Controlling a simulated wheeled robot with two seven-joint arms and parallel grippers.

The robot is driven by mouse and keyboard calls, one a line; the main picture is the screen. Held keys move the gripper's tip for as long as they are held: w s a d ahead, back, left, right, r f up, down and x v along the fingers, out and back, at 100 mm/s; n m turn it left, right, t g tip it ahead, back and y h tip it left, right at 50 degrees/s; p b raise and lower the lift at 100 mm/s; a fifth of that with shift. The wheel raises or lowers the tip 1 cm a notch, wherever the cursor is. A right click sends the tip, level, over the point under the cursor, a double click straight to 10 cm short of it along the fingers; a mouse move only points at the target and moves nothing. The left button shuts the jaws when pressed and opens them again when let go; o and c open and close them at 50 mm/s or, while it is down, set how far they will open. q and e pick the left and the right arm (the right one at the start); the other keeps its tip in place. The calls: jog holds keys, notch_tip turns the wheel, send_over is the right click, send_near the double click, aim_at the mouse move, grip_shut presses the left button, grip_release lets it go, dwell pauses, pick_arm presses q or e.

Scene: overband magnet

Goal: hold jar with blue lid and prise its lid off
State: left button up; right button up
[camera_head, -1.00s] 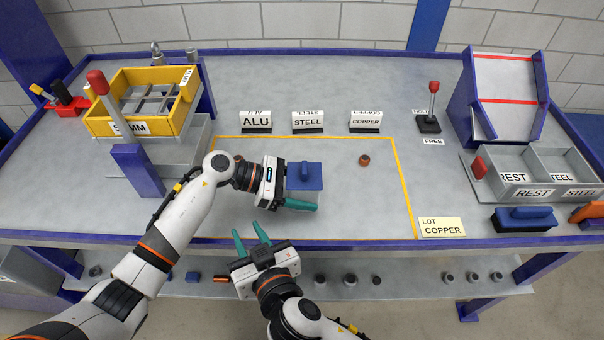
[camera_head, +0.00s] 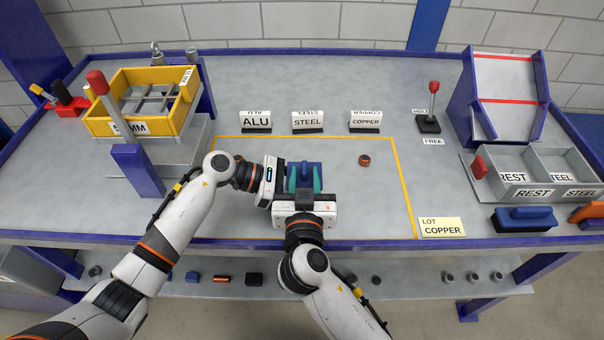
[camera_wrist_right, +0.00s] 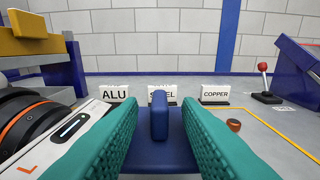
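The jar's blue lid (camera_head: 304,167) is a flat square plate with an upright grip, inside the yellow outline on the table. It also shows in the right wrist view (camera_wrist_right: 160,150), with the grip between my fingers. The jar's body is hidden beneath the lid and behind my grippers. My left gripper (camera_head: 284,186) reaches in from the left, low against the jar, and appears closed around it; its finger contact is hidden. My right gripper (camera_head: 304,178) comes from the front, with teal fingers either side of the lid's grip. Gaps show on both sides, so it is open.
ALU (camera_head: 256,122), STEEL (camera_head: 307,122) and COPPER (camera_head: 365,121) signs stand behind the jar. A small copper-brown piece (camera_head: 364,160) lies to its right. A yellow sieve box (camera_head: 118,127) stands left, a grey two-part bin (camera_head: 530,190) right. The table between is mostly clear.

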aim_at(304, 166)
jog(key=shift+w+f, duration=0.1)
jog(key=shift+w, duration=1.15)
grip_shut()
dwell(0.7)
jog(key=shift+r, duration=1.65)
